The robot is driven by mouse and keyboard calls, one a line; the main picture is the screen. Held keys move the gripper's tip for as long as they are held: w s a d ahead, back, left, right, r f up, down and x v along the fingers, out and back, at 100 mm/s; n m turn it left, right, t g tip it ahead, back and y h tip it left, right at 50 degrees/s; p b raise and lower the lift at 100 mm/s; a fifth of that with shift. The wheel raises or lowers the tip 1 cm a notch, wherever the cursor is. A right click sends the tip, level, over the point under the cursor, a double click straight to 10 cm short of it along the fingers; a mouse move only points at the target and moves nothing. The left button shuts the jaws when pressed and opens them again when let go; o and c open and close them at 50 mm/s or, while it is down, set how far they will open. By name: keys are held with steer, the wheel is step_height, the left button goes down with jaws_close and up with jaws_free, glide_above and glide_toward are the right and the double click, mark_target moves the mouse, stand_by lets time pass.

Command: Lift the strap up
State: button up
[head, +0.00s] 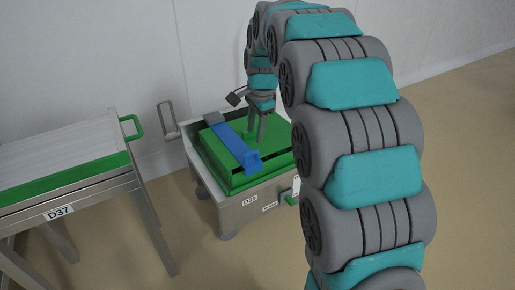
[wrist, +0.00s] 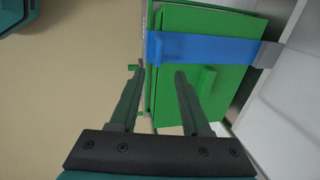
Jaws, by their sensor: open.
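The blue strap (head: 230,143) lies across the green top (head: 275,147) of the tray sealer, with a blue end piece (head: 251,159) at the near edge. In the wrist view the strap (wrist: 215,50) runs flat across the green panel (wrist: 215,18), and its blue end block (wrist: 170,48) is at the left. My gripper (head: 257,138) is above the green top, just right of the strap. In the wrist view my gripper (wrist: 158,73) is open, its two fingers apart, with nothing between them. The fingertips are apart from the strap in that view.
A green block (wrist: 208,80) stands on the panel beside my right finger. A conveyor table (head: 65,190) labelled D37 stands at left. A wall is behind; floor is clear at right.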

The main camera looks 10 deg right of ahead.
mark_target(253, 152)
steer(key=f, duration=0.5)
steer(key=w+f+b, duration=0.1)
steer(key=f, duration=0.1)
steer(key=shift+w+a+f, duration=0.1)
steer(key=shift+a+f, duration=0.05)
steer(key=shift+a, duration=0.15)
jaws_close()
stand_by(1.1)
